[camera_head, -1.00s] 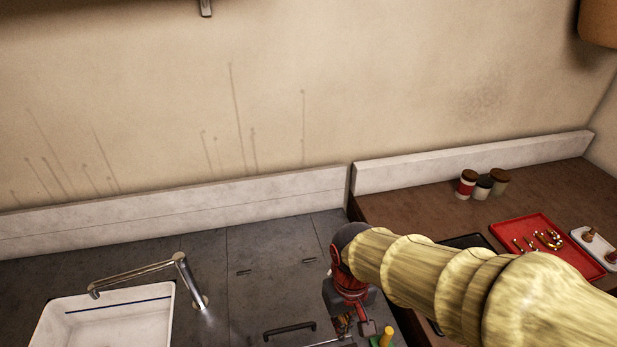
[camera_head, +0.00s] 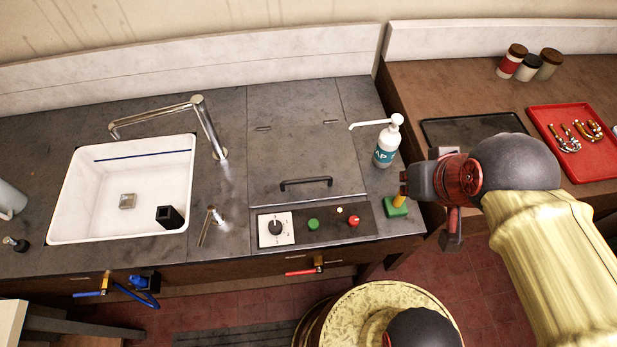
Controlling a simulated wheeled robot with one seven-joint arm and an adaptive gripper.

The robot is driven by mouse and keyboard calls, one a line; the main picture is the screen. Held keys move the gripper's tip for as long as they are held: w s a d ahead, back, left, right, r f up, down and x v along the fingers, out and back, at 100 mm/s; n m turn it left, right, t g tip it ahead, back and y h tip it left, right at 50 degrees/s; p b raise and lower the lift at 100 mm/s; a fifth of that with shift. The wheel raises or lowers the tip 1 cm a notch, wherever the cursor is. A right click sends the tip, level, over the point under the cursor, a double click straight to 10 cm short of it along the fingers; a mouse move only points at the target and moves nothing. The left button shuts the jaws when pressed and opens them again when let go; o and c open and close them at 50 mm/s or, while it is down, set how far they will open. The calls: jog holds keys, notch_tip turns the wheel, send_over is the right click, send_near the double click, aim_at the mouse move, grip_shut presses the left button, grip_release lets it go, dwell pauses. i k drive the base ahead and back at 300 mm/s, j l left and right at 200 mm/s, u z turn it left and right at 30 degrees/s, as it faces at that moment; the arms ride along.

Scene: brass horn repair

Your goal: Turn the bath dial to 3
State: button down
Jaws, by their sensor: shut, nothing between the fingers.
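The bath dial (camera_head: 275,228) is a dark round knob on a white plate, at the left end of the dark control panel on the counter front. Its marks are too small to read, so I cannot tell its setting. My gripper (camera_head: 408,184) is shut and empty, to the right of the panel and well apart from the dial. Its fingertips point left and show only partly, close to a yellow handle on a green block (camera_head: 396,207). I cannot tell whether they touch it.
The panel also has a green button (camera_head: 313,225), a small lit lamp and a red button (camera_head: 354,221). A lid with a dark handle (camera_head: 306,182) lies behind it. A soap bottle (camera_head: 388,145), small tap (camera_head: 211,222) and white sink (camera_head: 75,205) stand around.

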aim_at(275, 226)
jog(key=k+u, duration=0.1)
jog(key=u, duration=0.6)
